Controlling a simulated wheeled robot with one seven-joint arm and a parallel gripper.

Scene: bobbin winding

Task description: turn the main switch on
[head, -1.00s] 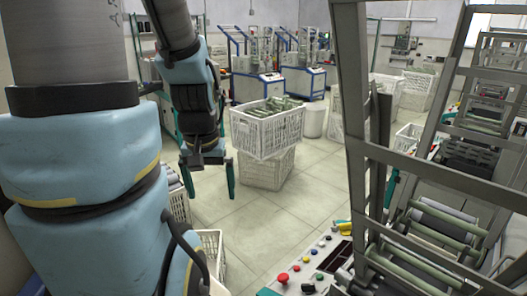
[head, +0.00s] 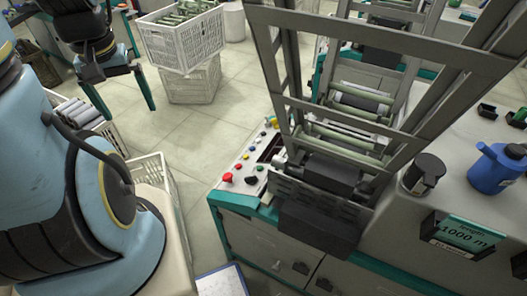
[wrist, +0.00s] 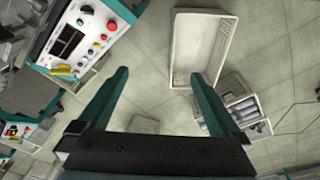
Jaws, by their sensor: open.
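The control panel (head: 240,187) is on the left end of the winding machine, with a red mushroom button (head: 227,177), a black knob (head: 251,180) and small coloured buttons. Dark fittings (head: 300,268) sit on the cabinet front below. I cannot tell which control is the main switch. My gripper (head: 126,112) is open and empty, left of the panel and apart from it, above the floor. In the wrist view the open fingers (wrist: 160,75) point to the floor; the panel (wrist: 50,55) is at upper left with its red button (wrist: 111,25).
Stacked white crates (head: 185,45) stand on the floor behind. A crate of rolls (head: 88,125) is at left, near an empty crate (wrist: 178,55). A grey metal frame (head: 285,95) rises beside the panel. A blue jug (head: 492,170) stands at right.

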